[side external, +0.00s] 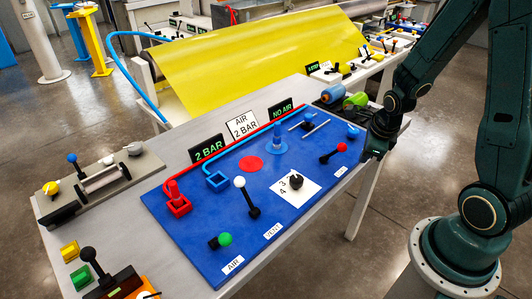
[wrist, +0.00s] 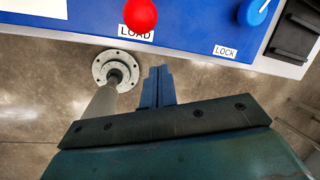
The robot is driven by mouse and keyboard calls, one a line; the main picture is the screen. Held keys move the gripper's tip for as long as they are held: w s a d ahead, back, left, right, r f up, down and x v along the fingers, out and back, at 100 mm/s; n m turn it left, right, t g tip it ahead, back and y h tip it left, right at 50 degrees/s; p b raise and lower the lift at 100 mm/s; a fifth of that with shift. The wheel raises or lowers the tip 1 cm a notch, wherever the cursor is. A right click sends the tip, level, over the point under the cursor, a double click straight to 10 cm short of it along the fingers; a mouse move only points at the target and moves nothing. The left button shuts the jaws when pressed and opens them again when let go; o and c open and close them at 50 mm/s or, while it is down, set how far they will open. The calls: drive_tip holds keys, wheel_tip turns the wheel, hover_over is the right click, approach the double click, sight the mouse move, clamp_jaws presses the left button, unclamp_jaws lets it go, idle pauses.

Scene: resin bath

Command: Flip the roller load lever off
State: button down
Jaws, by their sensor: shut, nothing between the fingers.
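The load lever (side external: 333,153) has a red ball on a short dark arm and sits near the right end of the blue panel (side external: 220,215). A LOAD label (side external: 340,171) is beside it. In the wrist view the red ball (wrist: 141,14) is at the top edge, partly covering the label, and the lever's base is out of frame. My gripper (wrist: 157,75) is shut and empty, with its fingertips below the panel's front edge in that picture. In the side view my gripper (side external: 370,153) is just right of the panel, apart from the lever; its fingers are hard to make out.
A blue LOCK knob (wrist: 258,10) stands to the right of the red ball. The panel also carries a white-ball lever (side external: 240,182), a green-ball lever (side external: 224,239) and a black selector (side external: 295,181). Green and blue rollers (side external: 356,100) lie behind. Open floor lies in front.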

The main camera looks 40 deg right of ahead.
sight(336, 151)
drive_tip(key=shift+w+a+r, duration=0.4)
drive_tip(key=shift+w+a, duration=0.1)
drive_tip(key=shift+w, duration=0.25)
drive_tip(key=shift+w+a+r, duration=0.4)
drive_tip(key=shift+w+a, duration=0.05)
drive_tip(key=shift+w, duration=0.3)
